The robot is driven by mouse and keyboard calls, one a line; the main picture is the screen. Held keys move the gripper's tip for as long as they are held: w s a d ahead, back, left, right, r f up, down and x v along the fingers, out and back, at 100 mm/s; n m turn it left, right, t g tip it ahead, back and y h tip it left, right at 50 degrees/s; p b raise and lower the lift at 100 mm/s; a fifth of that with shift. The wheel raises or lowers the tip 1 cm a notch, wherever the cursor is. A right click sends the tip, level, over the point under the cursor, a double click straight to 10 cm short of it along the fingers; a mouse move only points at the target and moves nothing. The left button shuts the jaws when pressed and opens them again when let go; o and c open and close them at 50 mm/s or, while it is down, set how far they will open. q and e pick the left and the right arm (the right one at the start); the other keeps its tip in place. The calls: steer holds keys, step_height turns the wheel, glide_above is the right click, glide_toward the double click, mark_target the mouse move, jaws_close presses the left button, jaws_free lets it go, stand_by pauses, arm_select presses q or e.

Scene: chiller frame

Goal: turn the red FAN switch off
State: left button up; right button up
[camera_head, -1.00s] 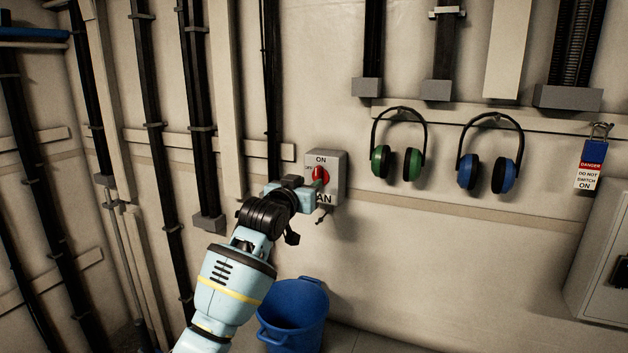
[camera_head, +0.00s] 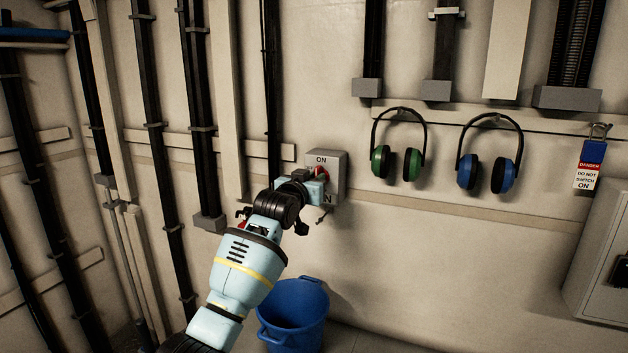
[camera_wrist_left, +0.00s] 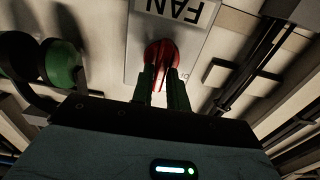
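The red FAN switch (camera_head: 322,173) is a rotary handle on a grey box (camera_head: 340,176) on the wall. ON is printed above it; the lower FAN label is mostly covered by my gripper. My left gripper (camera_head: 318,187) is at the box front and hides part of the handle and the OFF side. In the left wrist view the label is upside down. The two green fingers (camera_wrist_left: 163,88) stand close together on either side of the red handle (camera_wrist_left: 161,54) and appear shut on it. The exact handle angle is hard to tell. My right gripper is not in view.
Green ear defenders (camera_head: 396,162) and blue ear defenders (camera_head: 487,172) hang right of the box. A padlock with a danger tag (camera_head: 588,165) hangs farther right. A blue bucket (camera_head: 294,318) stands below. Vertical pipes run along the left wall.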

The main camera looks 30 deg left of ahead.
arm_select(q)
jaws_close()
steer(key=shift+n, duration=0.3)
steer(key=n, duration=1.1)
steer(key=f+n, duration=0.1)
steer(key=n, duration=0.5)
steer(key=shift+a, duration=0.4)
steer(key=shift+n, duration=0.3)
steer(key=shift+o, duration=2.3)
jaws_free()
